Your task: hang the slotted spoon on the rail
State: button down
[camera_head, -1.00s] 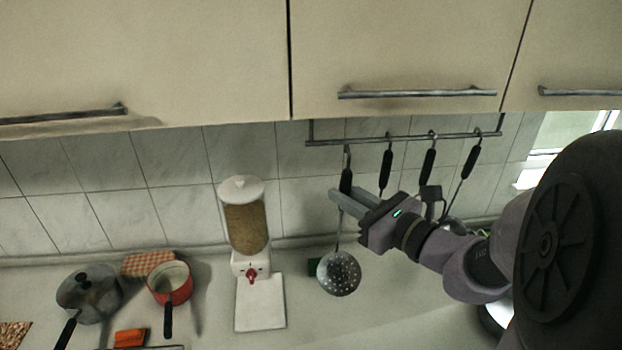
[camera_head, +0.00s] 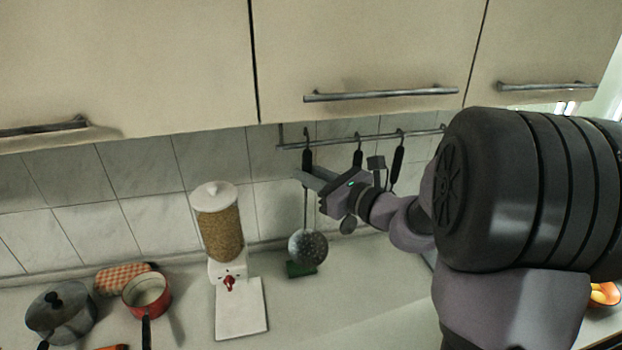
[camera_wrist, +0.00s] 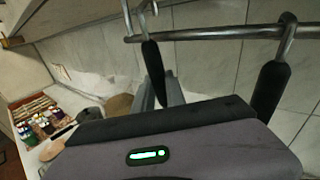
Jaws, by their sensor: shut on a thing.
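The slotted spoon (camera_head: 308,248) hangs upright, with its round perforated bowl low over the counter and its black handle up at the rail (camera_head: 342,140). My gripper (camera_head: 306,178) is shut on it just below the black handle. The spoon's hook reaches up to the left part of the rail. In the wrist view the black handle (camera_wrist: 153,62) stands beyond my fingers (camera_wrist: 160,93), and its metal hook rises above the rail (camera_wrist: 215,34). I cannot tell whether the hook bears on the rail. The bowl is hidden there.
Other black-handled utensils (camera_head: 397,165) hang to the right on the rail. Cabinets with a bar handle (camera_head: 380,94) overhang above. A grain dispenser (camera_head: 219,225), a red pot (camera_head: 147,295) and a grey pot (camera_head: 60,312) stand on the counter at left.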

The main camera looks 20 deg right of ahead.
jog(key=shift+w+d, duration=0.15)
jog(key=shift+w, duration=0.55)
jog(key=shift+w+f+b, duration=0.25)
jog(key=shift+f+b, duration=0.7)
jog(key=shift+f, duration=0.15)
jog(key=shift+s, duration=0.15)
